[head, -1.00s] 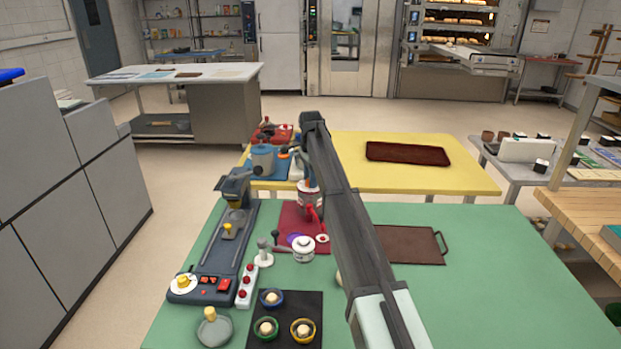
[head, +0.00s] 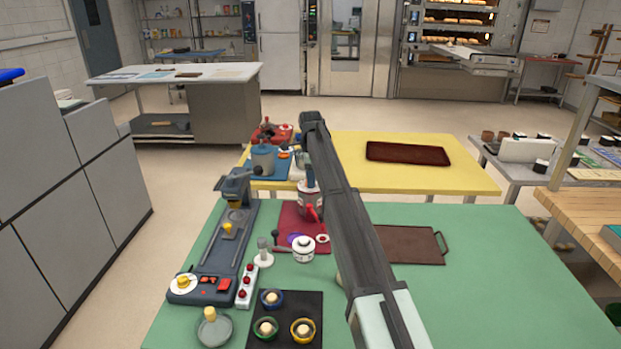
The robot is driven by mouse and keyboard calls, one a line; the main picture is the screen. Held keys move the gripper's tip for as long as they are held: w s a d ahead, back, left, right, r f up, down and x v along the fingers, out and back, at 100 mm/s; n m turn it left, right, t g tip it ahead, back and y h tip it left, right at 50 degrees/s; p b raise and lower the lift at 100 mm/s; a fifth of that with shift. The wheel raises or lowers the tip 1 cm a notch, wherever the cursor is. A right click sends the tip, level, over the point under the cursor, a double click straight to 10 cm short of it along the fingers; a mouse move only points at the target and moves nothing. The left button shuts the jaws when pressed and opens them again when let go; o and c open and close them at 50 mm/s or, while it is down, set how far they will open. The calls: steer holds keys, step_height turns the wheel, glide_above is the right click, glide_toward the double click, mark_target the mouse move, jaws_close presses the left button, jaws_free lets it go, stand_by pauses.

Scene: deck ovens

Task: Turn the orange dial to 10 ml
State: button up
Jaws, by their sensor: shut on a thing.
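A white dispenser (head: 310,199) with a red spout (head: 315,213) stands at the back of the red mat (head: 290,217) on the green table. My gripper (head: 307,182) points down at the top of this dispenser, below the bent end of my arm. It is shut there on what I take to be the orange dial, but the fingers and my arm hide the dial. Its scale and its setting are too small and too covered to read. A small orange patch (head: 284,154) shows farther back, on the blue mat; I cannot tell what it is.
A white pot (head: 303,248) and a white-based stamp (head: 263,256) stand in front of the dispenser. A dark machine (head: 228,245) runs along the left. A brown tray (head: 412,246) lies right of my arm. The green table's right side (head: 490,290) is clear.

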steer(key=o, duration=1.1)
steer(key=shift+c, duration=0.2)
steer(key=shift+r, duration=0.1)
step_height(320, 180, up, 14)
steer(key=shift+f, duration=0.2)
